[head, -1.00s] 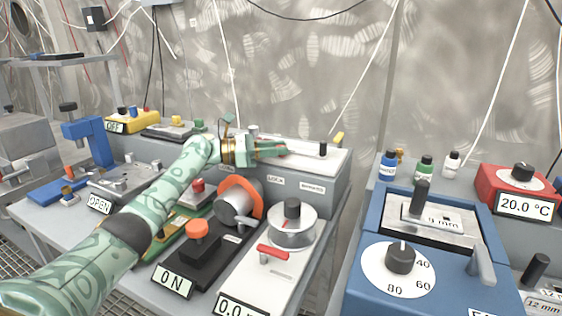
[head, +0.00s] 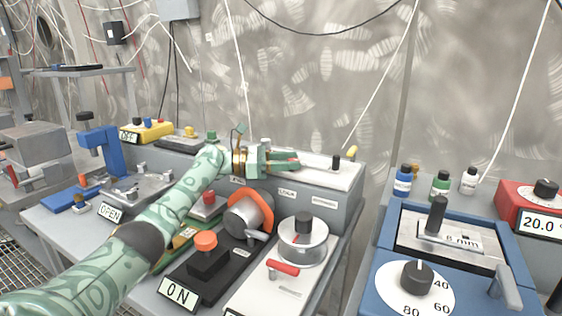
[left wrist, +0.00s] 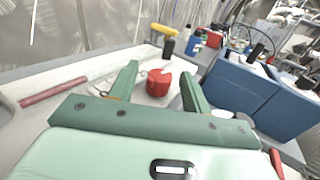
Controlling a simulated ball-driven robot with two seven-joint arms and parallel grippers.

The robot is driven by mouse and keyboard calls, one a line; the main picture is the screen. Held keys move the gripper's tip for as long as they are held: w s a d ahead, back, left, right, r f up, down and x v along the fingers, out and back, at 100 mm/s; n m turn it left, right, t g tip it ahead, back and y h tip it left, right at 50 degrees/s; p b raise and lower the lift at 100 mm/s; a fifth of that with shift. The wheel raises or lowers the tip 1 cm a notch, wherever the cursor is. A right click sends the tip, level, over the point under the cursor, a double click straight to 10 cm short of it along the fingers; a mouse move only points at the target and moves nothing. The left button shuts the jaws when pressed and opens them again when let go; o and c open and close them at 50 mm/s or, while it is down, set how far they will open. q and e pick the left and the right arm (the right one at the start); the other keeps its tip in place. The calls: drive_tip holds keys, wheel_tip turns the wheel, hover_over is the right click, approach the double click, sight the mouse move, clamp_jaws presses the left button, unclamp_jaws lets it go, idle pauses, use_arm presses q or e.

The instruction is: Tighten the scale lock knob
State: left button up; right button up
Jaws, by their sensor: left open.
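A red knob (left wrist: 158,82) stands on a pale bench-top unit (head: 315,172) in the left wrist view; I take it as the scale lock knob. My left gripper (left wrist: 160,80) is open, its two green fingers on either side of the knob with gaps showing. My right gripper is not in view.
In front are a white device with a silver dial (head: 303,240) and red lever (head: 283,267), and a black box with an orange knob (head: 206,240). A blue machine (head: 375,295) and small bottles (head: 440,184) stand to the right. The wall is close behind.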

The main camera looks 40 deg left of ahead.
use_arm(q)
drive_tip(key=shift+s+a, duration=0.2)
drive_tip(key=shift+a, duration=0.05)
drive_tip(key=p+v, duration=0.2)
drive_tip(key=v, duration=1.3)
drive_tip(key=shift+s+a, duration=0.2)
drive_tip(key=shift+a, duration=0.05)
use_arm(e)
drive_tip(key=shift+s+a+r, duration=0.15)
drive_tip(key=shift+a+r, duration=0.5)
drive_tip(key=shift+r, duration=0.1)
